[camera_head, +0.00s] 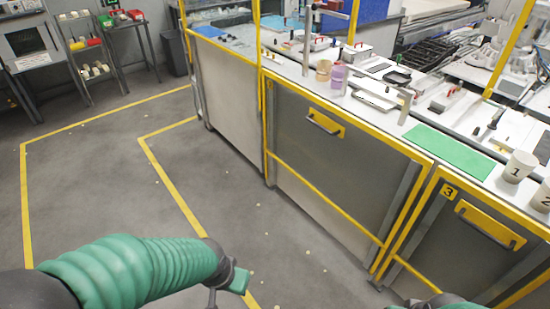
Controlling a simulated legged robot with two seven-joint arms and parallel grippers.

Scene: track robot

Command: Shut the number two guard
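A grey guard panel (345,165) stands in the middle of the bench front, in a yellow frame. It has a yellow plate with a dark handle (325,123) near its top. A small label (269,87) at its upper left is too small to read surely. The panel looks upright; I cannot tell whether it is fully shut. My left arm, in a green sleeve, reaches in from the lower left. Its gripper (228,290) is low over the floor, well apart from the panel and partly cut off by the bottom edge. Only a sliver of my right arm shows at the bottom right; its gripper is out of view.
A guard marked 3 (470,240) with a yellow handle plate stands at the right. The bench top holds a green mat (449,152), a cup marked 1 (519,167) and other items.

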